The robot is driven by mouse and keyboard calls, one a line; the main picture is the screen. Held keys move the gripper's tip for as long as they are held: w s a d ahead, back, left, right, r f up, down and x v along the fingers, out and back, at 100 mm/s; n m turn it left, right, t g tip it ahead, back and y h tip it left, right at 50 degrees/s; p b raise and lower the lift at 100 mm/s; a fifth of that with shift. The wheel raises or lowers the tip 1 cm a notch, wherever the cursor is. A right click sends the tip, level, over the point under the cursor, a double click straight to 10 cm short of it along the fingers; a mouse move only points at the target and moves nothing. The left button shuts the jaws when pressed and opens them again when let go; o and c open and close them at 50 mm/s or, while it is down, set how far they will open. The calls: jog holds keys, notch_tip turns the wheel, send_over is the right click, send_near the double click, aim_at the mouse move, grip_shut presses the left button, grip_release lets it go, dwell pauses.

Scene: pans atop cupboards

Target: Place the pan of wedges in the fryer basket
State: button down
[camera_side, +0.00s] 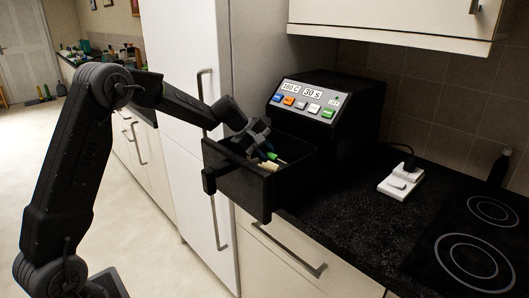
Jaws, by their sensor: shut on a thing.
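The black fryer (315,112) stands on the counter with its lit panel facing out. Its basket (252,187) is pulled out like a drawer and open at the top. My gripper (262,147) points down into the basket, near its back left, and is shut on the pan. Only small parts of the pan and its load show: a green piece (272,156) and pale yellow wedges (267,166), inside the basket's rim. The basket walls and my gripper hide the rest, so I cannot tell whether the pan touches the basket floor.
The basket's front handle (217,175) juts out to the left. A tall white cupboard (185,50) stands close behind my arm. A wall cupboard (420,20) hangs above the fryer. On the right are a white socket block (399,184) and a black hob (470,245), with clear dark counter between.

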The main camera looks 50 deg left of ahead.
jog(key=c, duration=1.4)
grip_release()
jog(key=shift+f, duration=0.1)
jog(key=o, duration=0.4)
